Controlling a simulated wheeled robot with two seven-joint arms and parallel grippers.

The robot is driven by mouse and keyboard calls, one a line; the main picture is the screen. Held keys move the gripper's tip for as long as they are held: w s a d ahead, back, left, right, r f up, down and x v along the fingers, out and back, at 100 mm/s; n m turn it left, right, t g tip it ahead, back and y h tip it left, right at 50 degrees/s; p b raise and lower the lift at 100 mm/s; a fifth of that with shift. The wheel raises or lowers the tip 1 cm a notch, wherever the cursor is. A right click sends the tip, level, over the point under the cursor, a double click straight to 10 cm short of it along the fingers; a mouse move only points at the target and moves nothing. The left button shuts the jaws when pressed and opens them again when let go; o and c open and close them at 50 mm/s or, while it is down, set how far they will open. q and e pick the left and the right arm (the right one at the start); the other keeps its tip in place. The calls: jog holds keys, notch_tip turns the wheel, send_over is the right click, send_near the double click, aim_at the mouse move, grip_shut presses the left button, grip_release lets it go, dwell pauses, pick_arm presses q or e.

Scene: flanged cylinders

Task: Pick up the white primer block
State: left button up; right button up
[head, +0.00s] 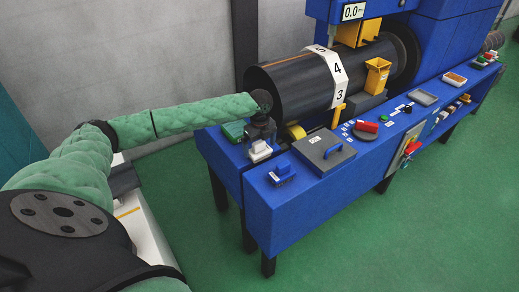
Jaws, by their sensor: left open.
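A white block (260,152), which looks like the primer block, sits on the near left end of the blue bench. My left gripper (262,139) comes in from the left, pointing down right above this block. It is open, with its dark fingers at the block's top. I cannot tell whether the fingers touch the block or stand around it, as they are small and dark here. My right gripper is out of view.
A large black cylinder (295,88) with a numbered white band lies behind the gripper. A green tray (233,130) is left of the block.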

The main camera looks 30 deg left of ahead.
aim_at(261, 142)
pick_arm(q)
jog(key=shift+a+f, duration=0.1)
jog(key=shift+f, duration=0.3)
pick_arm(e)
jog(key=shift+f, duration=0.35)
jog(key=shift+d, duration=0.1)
pick_arm(q)
jog(key=c, duration=1)
jog(key=shift+r, duration=0.15)
jog(key=shift+r+b, duration=0.25)
jog(key=shift+b, duration=0.05)
jog(key=r+b, duration=0.1)
jog(key=r, duration=0.2)
jog(key=shift+d+r+b, duration=0.2)
jog(key=shift+d+b, duration=0.15)
jog(key=shift+b, duration=0.05)
jog(key=s+d+r+b, duration=0.2)
jog(key=d+r, duration=0.5)
jog(key=d, duration=0.4)
jog(key=shift+b, duration=0.45)
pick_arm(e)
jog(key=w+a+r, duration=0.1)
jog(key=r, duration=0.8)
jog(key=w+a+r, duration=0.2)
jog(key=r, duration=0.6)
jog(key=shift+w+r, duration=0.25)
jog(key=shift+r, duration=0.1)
